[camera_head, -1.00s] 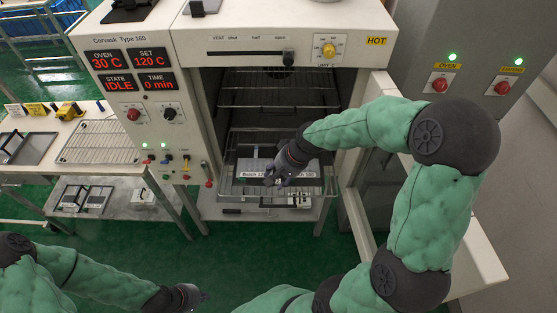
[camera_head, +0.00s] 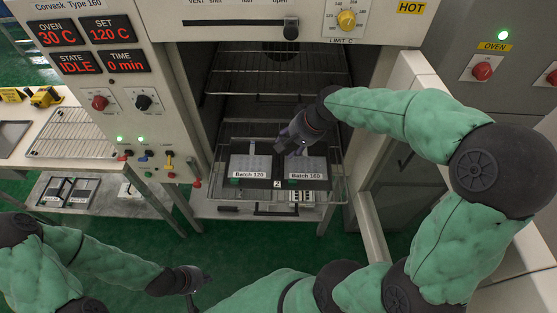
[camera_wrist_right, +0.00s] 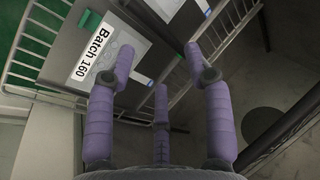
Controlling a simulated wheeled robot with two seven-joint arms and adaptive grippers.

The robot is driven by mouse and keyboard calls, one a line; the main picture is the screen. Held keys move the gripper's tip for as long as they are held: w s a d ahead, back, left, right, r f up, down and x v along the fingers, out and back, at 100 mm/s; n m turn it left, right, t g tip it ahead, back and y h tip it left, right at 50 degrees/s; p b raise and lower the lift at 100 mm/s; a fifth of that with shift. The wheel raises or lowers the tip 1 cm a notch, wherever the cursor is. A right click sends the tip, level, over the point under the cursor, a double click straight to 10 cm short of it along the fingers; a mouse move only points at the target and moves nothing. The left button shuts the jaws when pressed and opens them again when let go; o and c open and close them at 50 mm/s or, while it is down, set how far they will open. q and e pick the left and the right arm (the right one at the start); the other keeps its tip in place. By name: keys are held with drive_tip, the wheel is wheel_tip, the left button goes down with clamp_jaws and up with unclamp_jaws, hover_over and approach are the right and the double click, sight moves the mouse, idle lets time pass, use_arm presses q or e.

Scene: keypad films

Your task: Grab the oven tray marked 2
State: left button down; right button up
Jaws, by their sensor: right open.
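The tray marked 2 (camera_head: 277,171) is dark and sits low in the open oven. Its small white "2" tag shows at the front middle. It bears two pale grey pieces, labelled Batch 120 (camera_head: 250,163) and Batch 160 (camera_head: 305,165). My right gripper (camera_head: 287,147) hangs over the back middle of the tray, open and apparently empty. The right wrist view shows its purple fingers (camera_wrist_right: 158,62) spread, with the Batch 160 label (camera_wrist_right: 92,47) to their left. My left gripper (camera_head: 198,288) is low in front of the oven; its fingers are too small to judge.
The tray rests at a wire rack (camera_head: 333,187). Another wire shelf (camera_head: 275,73) is higher in the oven. The open oven door (camera_head: 372,222) stands to the right. A side table (camera_head: 110,165) on the left bears a wire grid (camera_head: 75,135).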

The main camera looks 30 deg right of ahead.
sight(278, 157)
drive_tip(key=shift+w+b+x, duration=0.1)
drive_tip(key=shift+b+x, duration=0.55)
drive_tip(key=shift+x, duration=1.6)
drive_tip(key=shift+w+b+x, duration=0.15)
drive_tip(key=shift+b+x, duration=0.45)
drive_tip(key=shift+x, duration=1.6)
drive_tip(key=shift+r, duration=0.15)
clamp_jaws()
